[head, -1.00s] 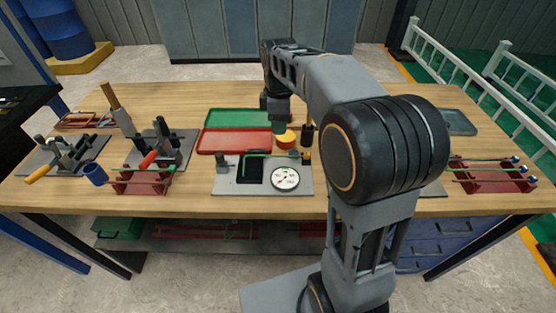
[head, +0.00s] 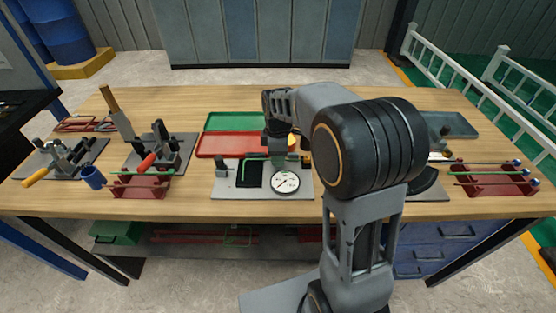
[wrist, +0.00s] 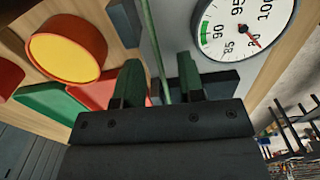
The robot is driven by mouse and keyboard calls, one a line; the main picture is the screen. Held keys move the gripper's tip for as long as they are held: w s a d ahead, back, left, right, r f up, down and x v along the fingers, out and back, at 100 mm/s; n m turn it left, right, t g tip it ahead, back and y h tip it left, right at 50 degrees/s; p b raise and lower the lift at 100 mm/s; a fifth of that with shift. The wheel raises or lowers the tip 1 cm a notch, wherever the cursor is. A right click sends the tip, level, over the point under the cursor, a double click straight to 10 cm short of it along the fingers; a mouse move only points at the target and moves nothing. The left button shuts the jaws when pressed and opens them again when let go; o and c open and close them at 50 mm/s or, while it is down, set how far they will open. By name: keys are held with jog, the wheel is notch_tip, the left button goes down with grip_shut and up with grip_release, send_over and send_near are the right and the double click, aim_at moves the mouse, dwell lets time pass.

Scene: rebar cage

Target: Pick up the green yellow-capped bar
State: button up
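My gripper (head: 278,158) is low over the plate at the bar. In the wrist view, the green bar (wrist: 155,50) runs between the two dark green fingers of my gripper (wrist: 160,80). The fingers are apart, with a gap visible on each side of the bar.
The dial (head: 285,182) sits just in front of my gripper. A yellow-topped red button (wrist: 68,45), a red tray (head: 225,145) and a green tray (head: 232,121) are behind. Red racks with bars stand left (head: 138,188) and right (head: 497,186). Clamps stand at left.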

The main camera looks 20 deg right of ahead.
jog(key=shift+c, duration=0.2)
grip_shut()
dwell(0.6)
